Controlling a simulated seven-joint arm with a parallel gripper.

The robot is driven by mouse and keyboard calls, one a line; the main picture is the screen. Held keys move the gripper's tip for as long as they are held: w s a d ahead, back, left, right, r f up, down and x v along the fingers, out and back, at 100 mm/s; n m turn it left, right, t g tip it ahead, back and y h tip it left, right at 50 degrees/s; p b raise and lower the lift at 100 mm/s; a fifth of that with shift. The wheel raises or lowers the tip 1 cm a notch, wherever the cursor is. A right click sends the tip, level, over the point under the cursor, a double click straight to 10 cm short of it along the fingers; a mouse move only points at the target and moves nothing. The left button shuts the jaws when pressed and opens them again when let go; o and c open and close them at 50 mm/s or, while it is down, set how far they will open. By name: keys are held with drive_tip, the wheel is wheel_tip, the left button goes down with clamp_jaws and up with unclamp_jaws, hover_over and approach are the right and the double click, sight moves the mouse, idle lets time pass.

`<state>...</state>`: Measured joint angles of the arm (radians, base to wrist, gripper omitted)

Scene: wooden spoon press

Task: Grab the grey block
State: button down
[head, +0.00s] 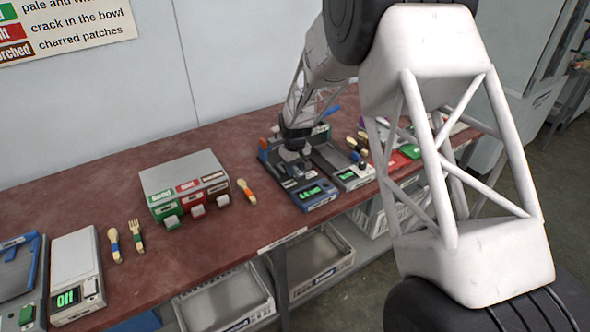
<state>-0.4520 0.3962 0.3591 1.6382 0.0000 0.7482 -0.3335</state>
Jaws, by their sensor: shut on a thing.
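My gripper (295,143) is at the back left of the blue and dark grey press unit (318,206), pointing down. It is small and partly dark in this view. It is shut on a grey block (291,154) at the unit. The fingers and the arm hide part of the block, and I cannot tell whether it is clear of the surface below. The press unit has a lit green display on its front.
A grey box (185,177) with green, red and dark labelled fronts stands to the left. A spoon (246,192) lies beside it, with a spoon (115,245) and fork (136,236) further left. A white scale (75,270) is at the front left. Bare red tabletop (190,245) lies between.

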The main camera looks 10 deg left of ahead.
drive_tip(key=shift+r, duration=0.8)
wheel_tip(320, 180, up, 2)
drive_tip(key=shift+r, duration=0.1)
drive_tip(key=s+d, duration=0.2)
drive_tip(key=s, duration=0.2)
drive_tip(key=s+d, duration=0.2)
drive_tip(key=s, duration=0.3)
drive_tip(key=s+d+r, duration=0.1)
drive_tip(key=s+d, duration=0.2)
drive_tip(key=s, duration=0.2)
drive_tip(key=shift+s, duration=0.25)
drive_tip(key=shift+a, duration=0.1)
